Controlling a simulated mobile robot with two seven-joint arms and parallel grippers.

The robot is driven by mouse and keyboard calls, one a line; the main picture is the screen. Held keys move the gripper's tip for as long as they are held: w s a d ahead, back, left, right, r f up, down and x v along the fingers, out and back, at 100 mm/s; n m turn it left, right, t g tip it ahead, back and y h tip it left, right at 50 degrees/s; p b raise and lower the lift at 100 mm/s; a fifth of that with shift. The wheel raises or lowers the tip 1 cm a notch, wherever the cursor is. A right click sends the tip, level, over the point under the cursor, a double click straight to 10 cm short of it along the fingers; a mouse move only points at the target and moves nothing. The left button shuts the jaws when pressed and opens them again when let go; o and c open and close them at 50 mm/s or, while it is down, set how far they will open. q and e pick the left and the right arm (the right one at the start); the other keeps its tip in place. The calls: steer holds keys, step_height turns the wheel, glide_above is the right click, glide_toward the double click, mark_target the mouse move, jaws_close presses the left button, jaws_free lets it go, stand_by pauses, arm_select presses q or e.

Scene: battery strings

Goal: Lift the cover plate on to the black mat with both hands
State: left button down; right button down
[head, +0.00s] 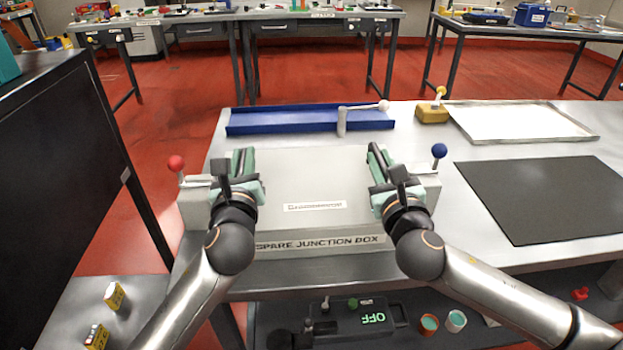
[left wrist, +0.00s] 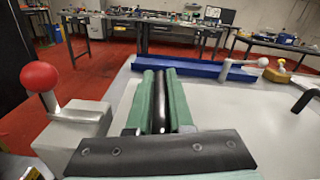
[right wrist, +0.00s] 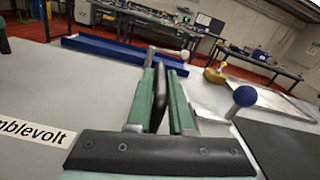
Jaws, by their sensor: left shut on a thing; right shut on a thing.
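The cover plate (head: 310,170) is a flat grey panel with a small white label, lying level over the spare junction box (head: 330,243). I cannot tell whether there is a gap under it. My left gripper (head: 243,160) is shut on the plate's left black handle (left wrist: 159,105). My right gripper (head: 378,158) is shut on its right black handle (right wrist: 158,98). Both handles are partly hidden by the green fingers. The black mat (head: 545,198) lies flat and empty on the bench to the right of the box.
A red-knobbed lever (head: 176,165) stands left of the box, a blue-knobbed one (head: 439,153) right of it. Behind are a blue tray (head: 270,122), a white-knobbed lever (head: 343,120), a yellow block (head: 432,113) with a knob and a white tray (head: 590,135).

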stand_by(0.3)
